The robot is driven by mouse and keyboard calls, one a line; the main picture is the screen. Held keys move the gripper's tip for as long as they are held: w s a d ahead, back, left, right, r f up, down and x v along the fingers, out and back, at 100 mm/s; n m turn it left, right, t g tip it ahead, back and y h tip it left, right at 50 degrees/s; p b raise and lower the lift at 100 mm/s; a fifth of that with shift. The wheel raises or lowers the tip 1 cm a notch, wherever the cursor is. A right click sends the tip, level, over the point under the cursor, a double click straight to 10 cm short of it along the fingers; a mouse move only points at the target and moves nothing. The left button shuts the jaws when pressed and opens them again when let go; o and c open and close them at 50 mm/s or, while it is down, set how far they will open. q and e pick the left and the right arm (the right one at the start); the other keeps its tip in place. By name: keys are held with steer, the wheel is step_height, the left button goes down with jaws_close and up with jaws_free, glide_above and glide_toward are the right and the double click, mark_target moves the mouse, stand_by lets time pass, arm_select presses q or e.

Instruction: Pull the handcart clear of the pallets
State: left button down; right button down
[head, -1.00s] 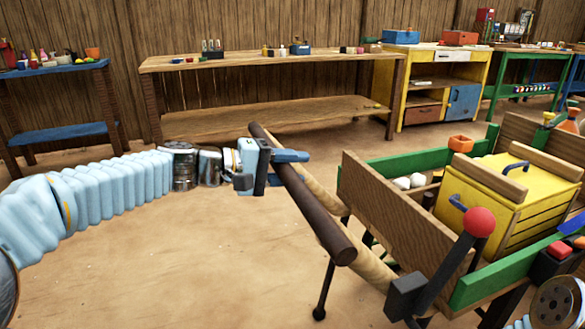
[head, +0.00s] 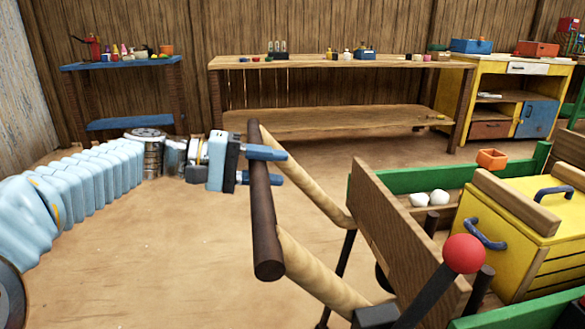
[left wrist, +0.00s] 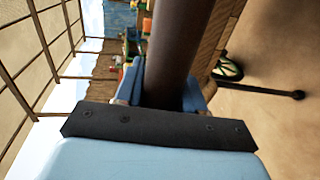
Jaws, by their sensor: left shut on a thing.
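The handcart is on the right in the head view, with a wooden end board (head: 405,240), green side rails and two pale wooden shafts (head: 312,265). A dark round crossbar handle (head: 262,205) joins the shafts at their near ends. My left gripper (head: 265,167) is shut on this handle, its blue fingers on either side of the bar. The left wrist view also shows the dark handle (left wrist: 180,55) between the blue fingers. The pallets cannot be made out in these frames. My right gripper is not in view.
The cart carries a yellow chest (head: 515,235), white round things (head: 430,198) and an orange box (head: 491,159). A red-knobbed lever (head: 463,254) stands at its near corner. A long wooden bench (head: 330,63) and a blue shelf (head: 120,64) line the back wall. Sandy floor at left is open.

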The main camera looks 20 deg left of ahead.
arm_select(q)
steer(key=shift+s+a+f, duration=0.1)
steer(key=shift+s+a, duration=0.05)
steer(key=shift+a, duration=0.15)
steer(key=c, duration=0.8)
jaws_free()
steer(key=shift+a, duration=0.1)
steer(key=shift+s, duration=0.1)
steer(key=p+v, duration=0.1)
steer(key=v, duration=1.3)
